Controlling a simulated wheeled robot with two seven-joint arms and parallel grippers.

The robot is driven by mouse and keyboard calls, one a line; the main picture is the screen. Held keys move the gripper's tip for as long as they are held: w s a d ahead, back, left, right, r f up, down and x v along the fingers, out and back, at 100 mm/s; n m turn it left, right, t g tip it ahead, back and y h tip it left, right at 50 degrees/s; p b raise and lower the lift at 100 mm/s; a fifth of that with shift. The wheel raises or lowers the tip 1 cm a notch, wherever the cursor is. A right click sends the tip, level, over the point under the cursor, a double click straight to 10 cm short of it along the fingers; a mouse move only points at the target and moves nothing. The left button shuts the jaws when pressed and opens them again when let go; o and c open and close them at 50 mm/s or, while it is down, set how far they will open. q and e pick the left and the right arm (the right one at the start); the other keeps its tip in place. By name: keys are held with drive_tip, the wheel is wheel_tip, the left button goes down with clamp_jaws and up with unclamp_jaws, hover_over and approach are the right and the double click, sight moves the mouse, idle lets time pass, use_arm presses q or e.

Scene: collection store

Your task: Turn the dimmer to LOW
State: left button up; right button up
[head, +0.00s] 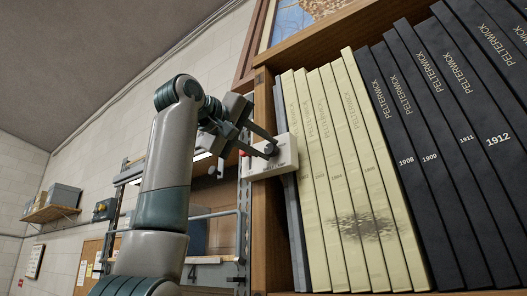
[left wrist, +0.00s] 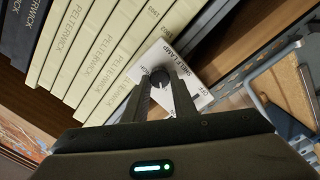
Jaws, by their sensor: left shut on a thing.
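The dimmer is a pale plate (head: 285,155) with a dark round knob, fixed at the edge of the bookcase upright in the head view. In the left wrist view, the dimmer plate (left wrist: 192,62) shows printed words, among them "SHELF LAMP" and "OFF", and the dark knob (left wrist: 160,77) near its middle. My left gripper (head: 270,149) reaches the plate from the left. In the left wrist view, the left gripper (left wrist: 160,82) has its fingertips on both sides of the knob, shut on it. The knob's exact setting cannot be read. My right gripper is not in view.
Cream volumes (head: 345,175) stand right beside the dimmer, with black volumes (head: 450,140) further right. The wooden bookcase upright (head: 262,215) runs below the plate. A metal rack (head: 243,215) and a workbench area lie behind my arm.

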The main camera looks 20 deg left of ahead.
use_arm(q)
drive_tip(key=shift+n, duration=0.6)
drive_tip(key=shift+r, duration=0.1)
drive_tip(key=shift+a, duration=0.1)
drive_tip(key=o, duration=1)
drive_tip(key=shift+s+b, duration=0.15)
drive_tip(key=shift+b, duration=0.2)
